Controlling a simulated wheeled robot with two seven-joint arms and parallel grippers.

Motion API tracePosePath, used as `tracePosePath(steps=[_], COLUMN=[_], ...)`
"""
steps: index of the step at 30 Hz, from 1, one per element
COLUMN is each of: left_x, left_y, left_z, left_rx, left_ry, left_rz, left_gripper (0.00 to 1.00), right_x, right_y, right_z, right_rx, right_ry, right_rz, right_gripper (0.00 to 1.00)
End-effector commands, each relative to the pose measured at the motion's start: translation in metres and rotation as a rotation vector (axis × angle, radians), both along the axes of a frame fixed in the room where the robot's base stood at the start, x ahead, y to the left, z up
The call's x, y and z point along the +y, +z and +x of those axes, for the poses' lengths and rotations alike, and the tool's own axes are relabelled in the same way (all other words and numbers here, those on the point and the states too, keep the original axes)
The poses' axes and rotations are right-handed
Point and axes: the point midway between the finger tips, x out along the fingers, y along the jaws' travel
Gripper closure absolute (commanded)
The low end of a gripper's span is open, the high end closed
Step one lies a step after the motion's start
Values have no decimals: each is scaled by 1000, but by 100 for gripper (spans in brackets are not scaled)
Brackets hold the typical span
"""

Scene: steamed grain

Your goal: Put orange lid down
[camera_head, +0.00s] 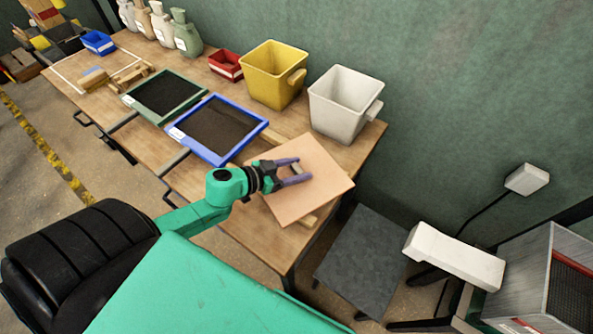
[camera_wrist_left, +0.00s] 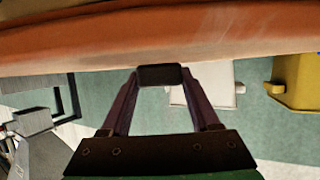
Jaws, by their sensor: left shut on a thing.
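The orange lid (camera_head: 318,178) is a flat, square, light-orange panel with a small block-like handle on its upper face. In the head view it is at the right end of the wooden table (camera_head: 345,153), turned at an angle. My left gripper (camera_head: 297,172) reaches over it from the left and is shut on the handle. In the left wrist view the lid (camera_wrist_left: 120,50) fills the top, and the fingers of my left gripper (camera_wrist_left: 160,77) close on the dark handle block. I cannot tell whether the lid touches what lies under it. My right gripper is not in view.
A blue-framed sieve (camera_head: 250,137) and a green-framed sieve (camera_head: 190,112) lie left of the lid. A yellow bin (camera_head: 272,78) and a white bin (camera_head: 340,105) stand behind. A dark grey stool (camera_head: 362,262) stands right of the table.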

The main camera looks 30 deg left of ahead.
Motion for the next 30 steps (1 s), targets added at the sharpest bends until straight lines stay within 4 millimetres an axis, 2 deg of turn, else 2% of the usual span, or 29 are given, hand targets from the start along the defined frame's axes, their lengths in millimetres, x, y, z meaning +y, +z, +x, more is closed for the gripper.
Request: tracePosePath(steps=[9, 10, 12, 23, 30], left_x=[0, 0, 0, 0, 13], left_y=[-3, -4, -3, 0, 9], left_z=[1, 0, 0, 0, -24], left_rx=[-3, -1, -1, -1, 3], left_ry=[-1, -1, -1, -1, -1], left_rz=[1, 2, 2, 2, 1], left_gripper=[100, 30, 8, 8, 8], right_x=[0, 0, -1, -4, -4], right_y=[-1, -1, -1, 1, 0], right_z=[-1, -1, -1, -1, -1], right_rx=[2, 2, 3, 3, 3], right_ry=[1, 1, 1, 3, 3], right_rz=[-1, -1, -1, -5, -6], right_gripper=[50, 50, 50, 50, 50])
